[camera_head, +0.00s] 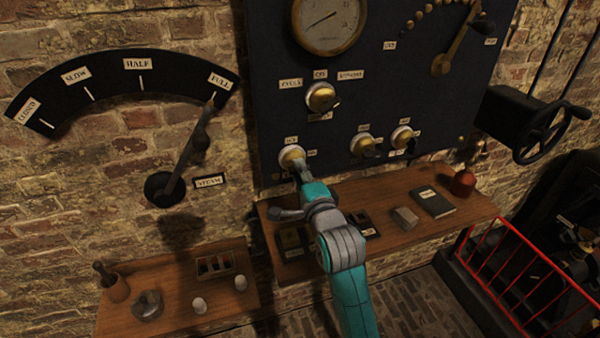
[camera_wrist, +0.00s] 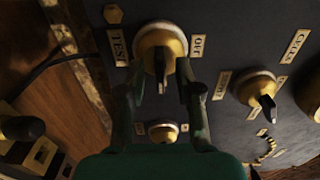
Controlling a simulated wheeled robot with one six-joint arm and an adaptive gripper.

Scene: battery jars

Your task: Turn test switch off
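The test switch is a round brass knob (camera_head: 291,155) at the lower left of the dark panel. In the wrist view, the brass knob (camera_wrist: 158,42) sits between a TEST label (camera_wrist: 117,46) on the left and an OFF label (camera_wrist: 198,46) on the right. Its short lever (camera_wrist: 162,80) points toward my gripper; I cannot tell which label it is set to. My gripper (camera_wrist: 160,82) is open, with one finger on each side of the lever and gaps visible. In the head view, my gripper (camera_head: 302,176) reaches the knob and hides its lower part.
Other brass switches (camera_head: 322,97), (camera_head: 363,145), (camera_head: 403,136) sit on the panel (camera_head: 290,60). A wooden shelf (camera_head: 470,210) below holds a dark book (camera_head: 431,203) and a red bottle (camera_head: 463,184). A large lever (camera_head: 190,150) stands on the left wall. A red railing (camera_head: 520,270) is at right.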

